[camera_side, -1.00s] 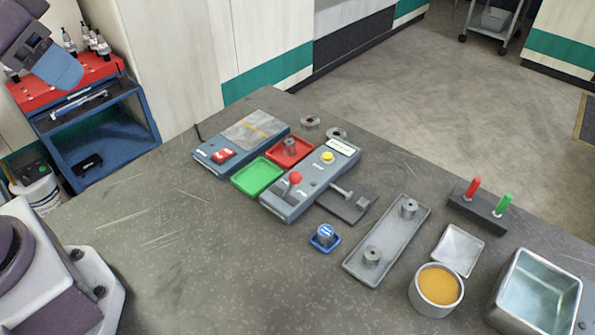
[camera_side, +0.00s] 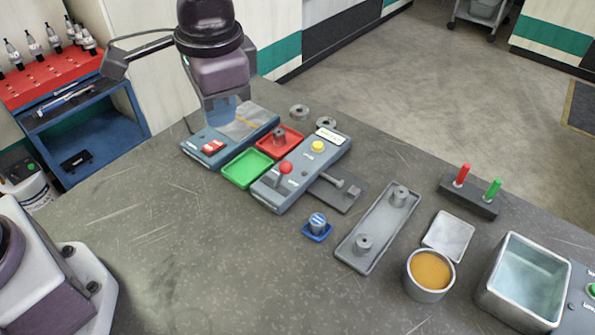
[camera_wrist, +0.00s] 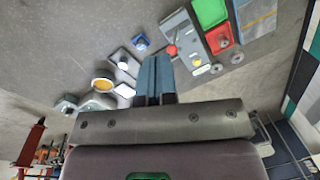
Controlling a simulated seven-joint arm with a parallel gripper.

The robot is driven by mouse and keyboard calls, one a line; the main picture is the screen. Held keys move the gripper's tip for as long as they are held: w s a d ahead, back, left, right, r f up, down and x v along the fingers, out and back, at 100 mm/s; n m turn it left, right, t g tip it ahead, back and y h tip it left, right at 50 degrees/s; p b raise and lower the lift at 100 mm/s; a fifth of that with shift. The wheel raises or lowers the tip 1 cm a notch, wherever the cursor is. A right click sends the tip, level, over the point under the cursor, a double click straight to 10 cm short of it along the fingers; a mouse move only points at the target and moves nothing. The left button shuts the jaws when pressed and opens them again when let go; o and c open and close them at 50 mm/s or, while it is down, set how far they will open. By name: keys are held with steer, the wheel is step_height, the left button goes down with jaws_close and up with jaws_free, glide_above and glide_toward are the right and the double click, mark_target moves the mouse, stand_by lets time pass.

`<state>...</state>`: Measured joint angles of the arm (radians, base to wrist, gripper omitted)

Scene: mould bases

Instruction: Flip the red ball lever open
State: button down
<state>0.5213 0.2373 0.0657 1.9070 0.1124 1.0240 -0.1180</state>
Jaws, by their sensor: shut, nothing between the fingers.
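The red ball lever (camera_side: 285,168) stands on a blue-grey control box (camera_side: 270,192) in mid-table, its red ball at the top of a short stem near the box's front end. It also shows in the wrist view (camera_wrist: 171,50), just beyond and right of my fingertips. A yellow button (camera_side: 317,146) is on the same box. My gripper (camera_side: 222,118) is shut and empty, up and left of the lever in the side view, apart from it. Its fingers (camera_wrist: 155,62) lie side by side in the wrist view.
A panel with a red switch (camera_side: 213,146) lies below my gripper in the picture. Green (camera_side: 246,180) and red (camera_side: 293,145) trays sit beside the control box. A blue knob (camera_side: 317,222), long grey tray (camera_side: 372,240) and orange-filled pot (camera_side: 430,271) stand right.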

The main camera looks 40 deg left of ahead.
mark_target(281, 177)
steer(key=w+d+f+y, duration=0.2)
steer(key=w+d+f, duration=0.2)
steer(key=d, duration=0.2)
steer(key=w+d+f+n+y, duration=0.1)
steer(key=w+d+f+y, duration=0.1)
steer(key=w+d+f, duration=0.2)
steer(key=d+f, duration=0.1)
steer(key=d, duration=0.1)
steer(key=shift+w+d+t, duration=0.2)
steer(key=shift+d+t, duration=0.2)
steer(key=x, duration=0.9)
steer(key=shift+a+f, duration=0.2)
steer(key=shift+f, duration=0.1)
steer(key=a, duration=0.4)
steer(key=shift+w+r, duration=0.25)
steer(key=shift+w, duration=0.1)
steer(key=shift+r, duration=0.1)
